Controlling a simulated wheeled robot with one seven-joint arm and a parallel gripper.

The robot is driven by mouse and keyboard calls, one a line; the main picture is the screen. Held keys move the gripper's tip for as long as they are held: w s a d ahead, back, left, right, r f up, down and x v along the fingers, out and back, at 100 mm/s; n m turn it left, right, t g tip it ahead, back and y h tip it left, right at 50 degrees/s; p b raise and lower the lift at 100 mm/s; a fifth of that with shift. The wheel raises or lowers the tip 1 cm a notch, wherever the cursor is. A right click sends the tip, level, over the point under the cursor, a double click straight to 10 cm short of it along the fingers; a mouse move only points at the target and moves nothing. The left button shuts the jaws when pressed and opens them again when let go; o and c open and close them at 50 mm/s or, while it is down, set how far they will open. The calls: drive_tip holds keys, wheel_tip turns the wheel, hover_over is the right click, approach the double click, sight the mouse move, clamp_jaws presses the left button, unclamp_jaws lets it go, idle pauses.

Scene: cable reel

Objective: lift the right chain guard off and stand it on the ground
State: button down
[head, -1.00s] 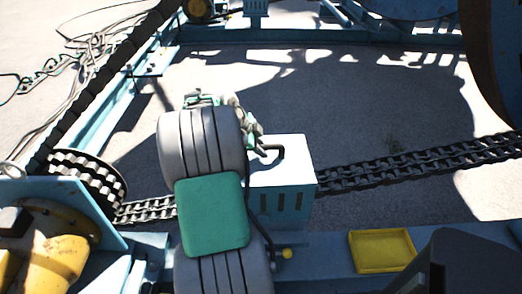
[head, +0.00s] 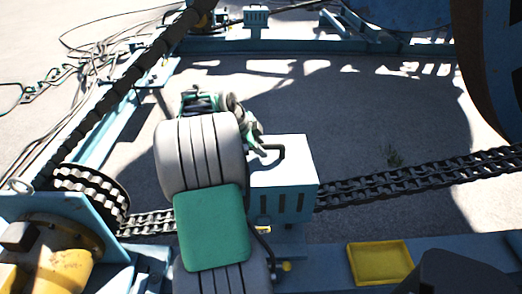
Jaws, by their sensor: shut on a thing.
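The right chain guard (head: 284,184) is a light blue box with slots in its front and a black handle on its white-lit top. It stands upright in the middle of the head view, beside my arm. My gripper (head: 260,146) is shut on the guard's handle at its left end; the arm hides part of the fingers and the guard's left side. The guard's lower edge appears a little above the blue frame beam, with a small yellow spot showing beneath it. The black drive chain (head: 420,172) runs out to the right behind the guard.
A shallow yellow tray (head: 352,264) sits on the blue beam at the right. A yellow motor (head: 62,268) and checkered wheel (head: 92,190) stand at the left. Another slotted blue box (head: 256,17) is at the back. Shaded ground (head: 330,100) beyond the chain is open.

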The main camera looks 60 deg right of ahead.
drive_tip(key=shift+r+p, duration=0.95)
drive_tip(key=shift+r, duration=1.05)
drive_tip(key=shift+w, duration=0.1)
